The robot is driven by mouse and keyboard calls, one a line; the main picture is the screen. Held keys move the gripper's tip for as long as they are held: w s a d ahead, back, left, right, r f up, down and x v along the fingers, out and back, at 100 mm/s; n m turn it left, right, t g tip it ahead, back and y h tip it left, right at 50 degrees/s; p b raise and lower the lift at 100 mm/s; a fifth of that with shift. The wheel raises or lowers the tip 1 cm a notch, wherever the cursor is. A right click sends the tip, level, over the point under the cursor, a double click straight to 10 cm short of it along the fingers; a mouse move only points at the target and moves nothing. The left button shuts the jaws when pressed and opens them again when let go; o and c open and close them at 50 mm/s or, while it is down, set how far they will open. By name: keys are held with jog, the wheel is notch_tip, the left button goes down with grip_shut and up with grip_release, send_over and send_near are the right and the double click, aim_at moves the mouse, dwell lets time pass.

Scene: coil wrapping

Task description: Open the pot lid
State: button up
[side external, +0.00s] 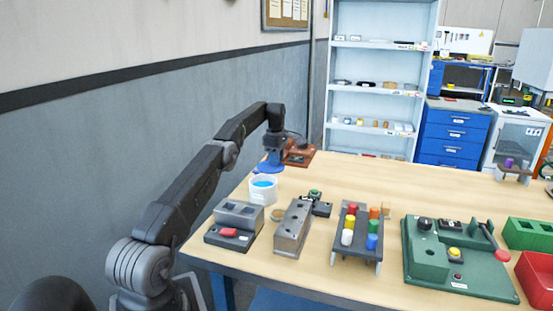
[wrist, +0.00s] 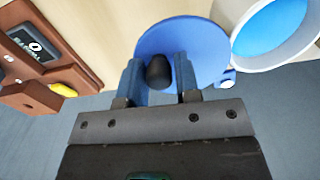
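The white pot (side external: 263,190) stands on the table near its left edge, uncovered, with blue contents showing. It also shows at the upper right of the wrist view (wrist: 306,52). The round blue pot lid (side external: 265,168) is off the pot, just behind it in the side view. In the wrist view the lid (wrist: 208,38) lies beside the pot, with its black knob (wrist: 158,72) between my fingers. My gripper (wrist: 158,70) appears shut on that knob, a finger on each side. From the side my gripper (side external: 272,155) is right above the lid; whether the lid touches the table is unclear.
A brown device (side external: 299,154) stands close behind the lid; it shows at left in the wrist view (wrist: 40,65). Grey blocks, a rack of coloured pegs (side external: 358,230) and a green board (side external: 455,262) fill the table's front. The table's middle back is clear.

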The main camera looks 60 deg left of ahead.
aim_at(281, 169)
jog(key=o, duration=0.3)
jog(key=shift+o, duration=0.2)
jog(key=shift+d, duration=0.1)
jog(key=d+m, duration=0.2)
jog(key=shift+m, duration=0.4)
jog(key=d+m, duration=0.2)
jog(key=shift+s+d+m, duration=0.1)
jog(key=shift+s+m, duration=0.05)
jog(key=shift+m, duration=0.25)
jog(key=s+d+m, duration=0.6)
jog(key=s+m, duration=0.3)
jog(key=m, duration=0.5)
notch_tip(281, 169, up, 14)
jog(key=d+r+m+t, duration=0.1)
jog(key=d+r, duration=0.3)
jog(key=d, duration=1)
jog(key=shift+m+y, duration=0.4)
jog(key=shift+m, duration=0.2)
